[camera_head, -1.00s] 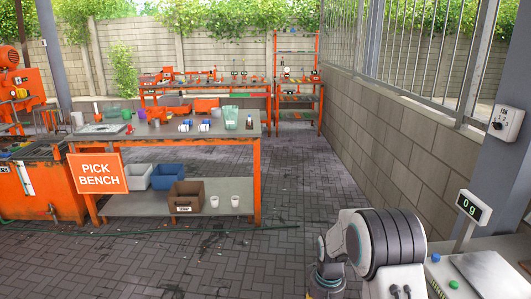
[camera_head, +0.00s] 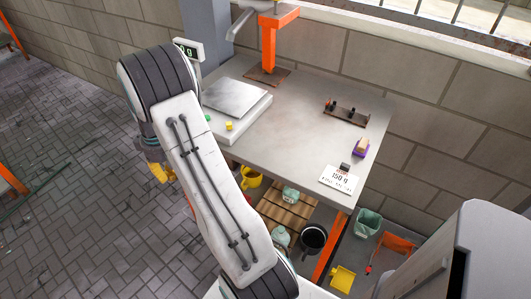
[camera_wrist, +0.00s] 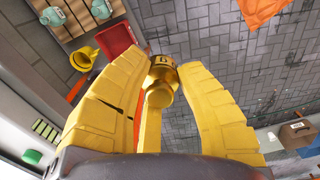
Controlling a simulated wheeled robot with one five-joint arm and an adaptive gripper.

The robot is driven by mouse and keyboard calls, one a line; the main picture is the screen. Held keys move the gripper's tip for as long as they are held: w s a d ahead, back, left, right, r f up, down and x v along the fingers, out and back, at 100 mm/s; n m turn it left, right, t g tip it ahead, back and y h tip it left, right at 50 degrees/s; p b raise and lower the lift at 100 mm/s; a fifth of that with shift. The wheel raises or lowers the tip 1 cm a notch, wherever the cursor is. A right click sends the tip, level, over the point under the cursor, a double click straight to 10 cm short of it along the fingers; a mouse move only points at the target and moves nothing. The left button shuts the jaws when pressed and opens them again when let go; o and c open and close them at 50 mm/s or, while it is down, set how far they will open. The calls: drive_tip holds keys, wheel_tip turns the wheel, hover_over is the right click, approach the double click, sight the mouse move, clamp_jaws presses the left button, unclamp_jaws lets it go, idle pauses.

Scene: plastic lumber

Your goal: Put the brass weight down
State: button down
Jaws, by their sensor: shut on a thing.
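My gripper (camera_wrist: 163,66) is shut on a brass weight (camera_wrist: 159,88), a gold, knobbed piece between the yellow fingers in the wrist view. In the head view my gripper (camera_head: 160,173) hangs left of the weighing bench, over the paving; the weight cannot be made out there. The bench (camera_head: 300,120) is grey-topped. A scale with a bare steel plate (camera_head: 236,96) stands at its left end, with a small display (camera_head: 188,49) behind reading about 0 g. A white card marked 150 g (camera_head: 339,179) lies at the front right corner.
A rack with black pegs (camera_head: 346,113) and a wood-and-purple brush-like item (camera_head: 361,147) are on the bench. An orange post (camera_head: 268,45) stands at its back. Below are a pallet (camera_head: 288,212), a black bucket (camera_head: 313,238) and a green bin (camera_head: 368,223). The bench's middle is clear.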

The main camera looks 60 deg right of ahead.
drive_tip(key=s+d+r, duration=0.1)
drive_tip(key=s+d, duration=0.5)
drive_tip(key=s+d+r+m+b, duration=0.1)
drive_tip(key=s+d+r, duration=0.1)
drive_tip(key=s+d, duration=0.4)
drive_tip(key=s+d+r+m, duration=0.1)
drive_tip(key=s+d+r, duration=0.1)
drive_tip(key=s+d, duration=0.4)
drive_tip(key=shift+s+d+r, duration=0.1)
drive_tip(key=shift+d+r, duration=0.15)
drive_tip(key=shift+d, duration=0.5)
drive_tip(key=s+d+r+m+b, duration=0.1)
drive_tip(key=s+r, duration=0.2)
drive_tip(key=s, duration=1.1)
drive_tip(key=s+d+r+m+b, duration=0.1)
drive_tip(key=s+d+r, duration=0.15)
drive_tip(key=s, duration=1.05)
drive_tip(key=p, duration=0.6)
hover_over(319, 166)
wheel_tip(319, 166, down, 6)
drive_tip(key=shift+a+f, duration=0.15)
drive_tip(key=shift+f, duration=0.1)
wheel_tip(319, 166, down, 2)
drive_tip(key=shift+f+p, duration=0.1)
drive_tip(key=shift+p, duration=0.9)
drive_tip(key=shift+f+p, duration=0.6)
drive_tip(key=shift+f, duration=0.4)
drive_tip(key=c, duration=1)
unclamp_jaws()
drive_tip(key=shift+f, duration=0.1)
